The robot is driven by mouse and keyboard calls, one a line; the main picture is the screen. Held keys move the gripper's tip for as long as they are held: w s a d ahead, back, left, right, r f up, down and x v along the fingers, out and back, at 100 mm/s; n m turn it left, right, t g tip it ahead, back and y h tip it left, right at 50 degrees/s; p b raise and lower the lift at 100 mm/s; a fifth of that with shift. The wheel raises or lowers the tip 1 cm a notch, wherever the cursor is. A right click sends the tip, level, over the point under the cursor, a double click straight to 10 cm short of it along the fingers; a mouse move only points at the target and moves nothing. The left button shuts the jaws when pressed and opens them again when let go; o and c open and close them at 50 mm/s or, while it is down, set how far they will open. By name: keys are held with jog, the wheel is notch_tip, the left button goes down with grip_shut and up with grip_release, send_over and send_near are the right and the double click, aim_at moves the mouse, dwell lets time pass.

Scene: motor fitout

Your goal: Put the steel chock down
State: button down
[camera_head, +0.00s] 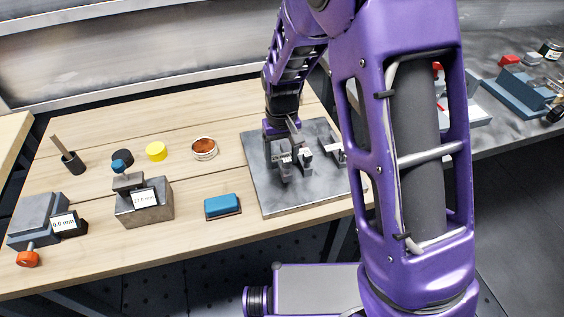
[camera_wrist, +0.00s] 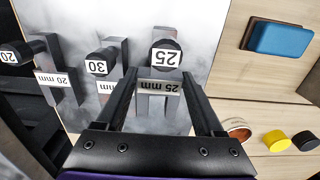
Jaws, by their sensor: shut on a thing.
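My gripper (camera_wrist: 159,78) is shut on the steel chock (camera_wrist: 155,108), which is grey and labelled 25 mm, with a dark round knob marked 25. The chock is between the two fingers in the wrist view. In the head view my gripper (camera_head: 292,128) is over the grey metal plate (camera_head: 290,200), with the held chock (camera_head: 284,168) at the left of the group there. It is upright; I cannot tell whether its base touches the plate.
Chocks marked 30 (camera_wrist: 113,55) and 20 mm (camera_wrist: 60,65) stand close beside it on the plate. A blue-topped block (camera_head: 222,205), a copper-coloured dish (camera_head: 204,148) and yellow (camera_head: 156,151) and black (camera_head: 122,157) round pieces lie to the left. The plate's front is clear.

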jog(key=shift+f, duration=1.05)
jog(key=shift+f, duration=0.2)
jog(key=shift+c, duration=1.4)
grip_release()
